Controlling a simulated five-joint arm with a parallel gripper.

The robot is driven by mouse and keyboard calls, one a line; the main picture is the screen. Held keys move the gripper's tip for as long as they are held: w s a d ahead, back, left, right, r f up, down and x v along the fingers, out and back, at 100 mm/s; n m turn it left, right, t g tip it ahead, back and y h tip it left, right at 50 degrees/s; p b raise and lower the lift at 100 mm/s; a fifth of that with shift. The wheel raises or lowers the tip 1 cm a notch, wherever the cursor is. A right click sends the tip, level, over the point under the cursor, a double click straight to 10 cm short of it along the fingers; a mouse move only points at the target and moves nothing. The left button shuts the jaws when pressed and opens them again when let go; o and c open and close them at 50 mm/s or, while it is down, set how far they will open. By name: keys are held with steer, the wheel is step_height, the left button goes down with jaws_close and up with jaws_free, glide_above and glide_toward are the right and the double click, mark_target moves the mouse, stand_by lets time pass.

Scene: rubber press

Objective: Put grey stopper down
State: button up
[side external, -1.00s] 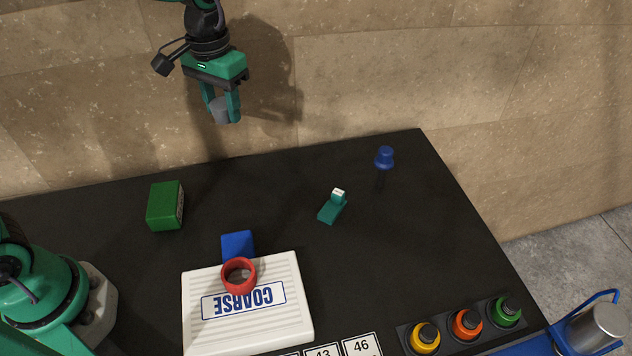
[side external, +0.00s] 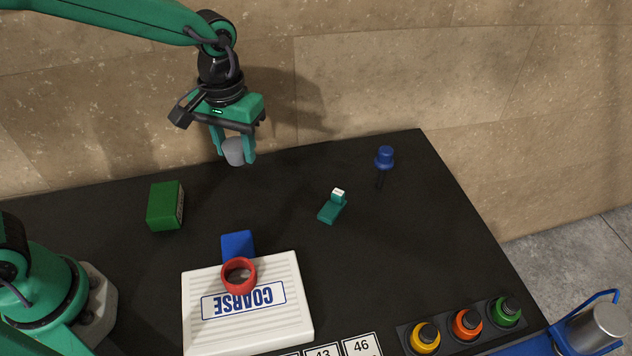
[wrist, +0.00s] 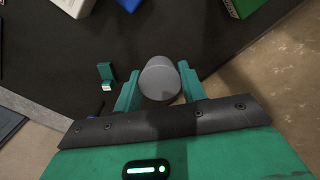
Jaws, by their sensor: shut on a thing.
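The grey stopper (side external: 233,151) is a small grey cylinder held between the fingers of my gripper (side external: 236,156). In the side view it is up above the back edge of the black table (side external: 290,200), apart from the surface. In the wrist view the stopper (wrist: 160,78) sits between the two green fingers of my gripper (wrist: 161,88), with its round end facing the camera. My gripper is shut on it.
A green box (side external: 164,206), a blue block (side external: 237,245), a red ring (side external: 239,276) on a white COARSE board (side external: 290,285), a teal piece (side external: 331,210) and a blue knob (side external: 384,157) stand around. Coloured buttons (side external: 466,325) line the front right. The table's back middle is clear.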

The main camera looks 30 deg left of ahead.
steer(key=s+d+f+n, duration=0.2)
steer(key=s+d+f, duration=0.2)
steer(key=s+d, duration=0.1)
steer(key=shift+s, duration=0.7)
glide_above(242, 198)
step_height(242, 198, down, 7)
steer(key=shift+w+f, duration=0.1)
steer(key=shift+f, duration=1.75)
steer(key=shift+f, duration=0.2)
steer(key=o, duration=1.1)
steer(key=shift+c, duration=0.2)
